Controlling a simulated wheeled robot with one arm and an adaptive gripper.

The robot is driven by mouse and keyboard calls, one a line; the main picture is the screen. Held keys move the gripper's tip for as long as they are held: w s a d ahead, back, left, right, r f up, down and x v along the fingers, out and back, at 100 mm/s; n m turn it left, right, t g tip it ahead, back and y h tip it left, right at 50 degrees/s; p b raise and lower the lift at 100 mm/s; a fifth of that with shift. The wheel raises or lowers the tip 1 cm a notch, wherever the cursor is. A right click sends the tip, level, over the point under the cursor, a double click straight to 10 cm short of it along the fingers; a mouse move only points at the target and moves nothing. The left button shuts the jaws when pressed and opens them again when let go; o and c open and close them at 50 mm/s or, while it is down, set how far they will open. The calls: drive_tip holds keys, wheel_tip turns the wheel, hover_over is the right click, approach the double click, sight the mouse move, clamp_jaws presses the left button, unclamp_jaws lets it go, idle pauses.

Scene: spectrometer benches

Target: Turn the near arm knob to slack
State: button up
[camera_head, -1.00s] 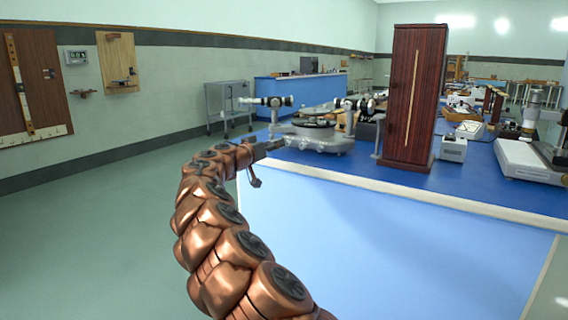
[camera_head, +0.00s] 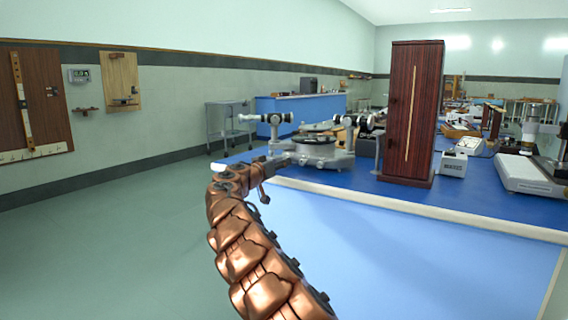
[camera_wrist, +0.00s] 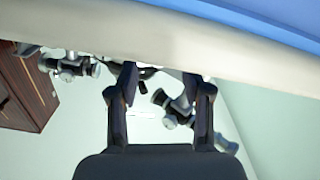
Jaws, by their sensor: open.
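The spectrometer (camera_head: 318,151) stands at the left end of the blue bench, with a round dark table and a grey base. One tube (camera_head: 270,118) points left and another (camera_head: 356,121) sits at its right. My gripper (camera_head: 277,157) is at the bench's left end, beside the near left side of the base. In the wrist view the scene looks upside down; my gripper's two fingers (camera_wrist: 161,82) are apart and nothing is clearly held. One tube (camera_wrist: 176,108) shows between and behind the fingers, another (camera_wrist: 70,66) at left. I cannot pick out the near arm knob with certainty.
The blue bench's pale edge (camera_head: 420,208) runs in front of the spectrometer; it fills the top of the wrist view. A tall dark wooden cabinet (camera_head: 412,112) stands right of the spectrometer. Floor at left is clear. A grey trolley (camera_head: 229,124) stands behind.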

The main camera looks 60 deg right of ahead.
sight(284, 170)
drive_tip(key=shift+w+d, duration=0.1)
drive_tip(key=shift+d, duration=1.35)
clamp_jaws()
